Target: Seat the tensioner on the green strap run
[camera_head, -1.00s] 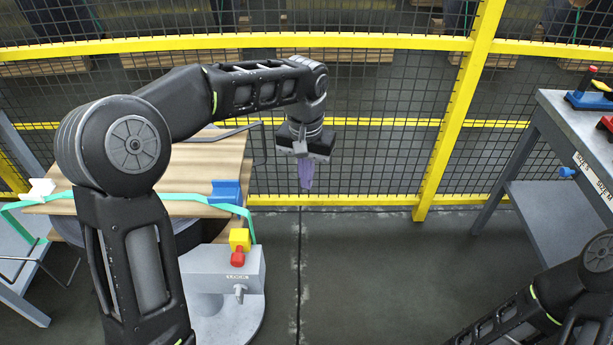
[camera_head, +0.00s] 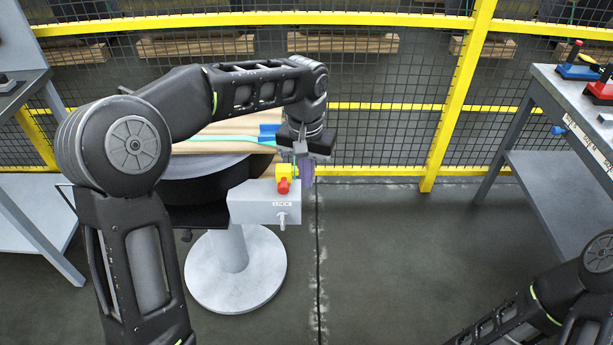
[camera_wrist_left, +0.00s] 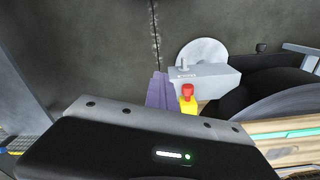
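The green strap run (camera_head: 225,138) lies across the wooden boards (camera_head: 205,148) behind my left arm, ending at a blue block (camera_head: 268,130). A short piece also shows in the left wrist view (camera_wrist_left: 300,133). My left gripper (camera_head: 305,168) points down just right of the boards, beside the grey control box. Its purple finger area shows as one narrow shape, so its opening is unclear. Blue and red tools (camera_head: 578,68) (camera_head: 601,88) sit on the right bench; I cannot tell which is the tensioner. My right arm shows at lower right, its gripper outside the picture.
A grey box (camera_head: 265,205) with a yellow and red button (camera_head: 285,177) stands close to my left gripper. A round pedestal base (camera_head: 235,275) is below. The yellow-framed mesh fence (camera_head: 455,100) runs behind. Floor between pedestal and right bench (camera_head: 560,100) is clear.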

